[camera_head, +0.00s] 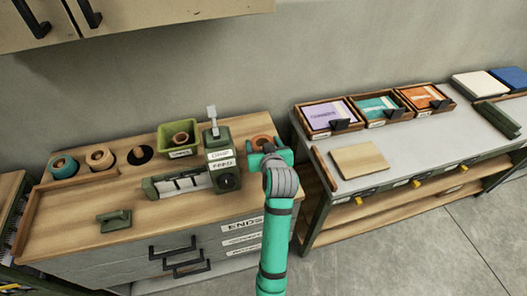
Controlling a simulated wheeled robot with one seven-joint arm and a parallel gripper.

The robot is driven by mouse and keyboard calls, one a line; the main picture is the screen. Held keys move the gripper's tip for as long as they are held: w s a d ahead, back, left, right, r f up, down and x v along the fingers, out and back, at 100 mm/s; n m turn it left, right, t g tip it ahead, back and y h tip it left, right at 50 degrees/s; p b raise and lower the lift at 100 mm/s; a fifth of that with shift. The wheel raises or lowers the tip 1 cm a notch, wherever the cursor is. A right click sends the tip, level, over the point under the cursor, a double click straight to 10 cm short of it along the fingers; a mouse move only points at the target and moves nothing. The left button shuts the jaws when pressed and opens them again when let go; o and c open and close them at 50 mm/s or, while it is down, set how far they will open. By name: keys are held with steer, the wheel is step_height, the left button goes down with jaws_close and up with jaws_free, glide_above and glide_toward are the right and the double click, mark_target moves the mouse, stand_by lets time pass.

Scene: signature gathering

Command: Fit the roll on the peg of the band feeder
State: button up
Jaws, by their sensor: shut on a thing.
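My gripper (262,149) is shut on an orange-brown roll (262,140), near the right end of the wooden-topped bench. The roll shows just past the teal jaws, and its lower part is hidden by them. The band feeder (218,157) appears to be the green machine just left of my gripper, with white labels, a dark round part (229,180) on its front and a grey lever on top. I cannot make out its peg for certain. The roll is apart from the machine's labelled front; I cannot tell its height over the bench.
On the bench, a teal roll (63,166), a tan roll (100,157) and a black disc (140,155) stand left. A green bin (165,138) holds another roll. A grey-topped table (390,145) with trays stands right.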

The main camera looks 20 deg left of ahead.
steer(key=shift+f, duration=1.9)
steer(key=shift+f, duration=0.4)
steer(key=o, duration=1.1)
steer(key=shift+r, duration=0.1)
steer(key=shift+r, duration=0.3)
steer(key=v, duration=1.2)
steer(key=shift+s, duration=0.1)
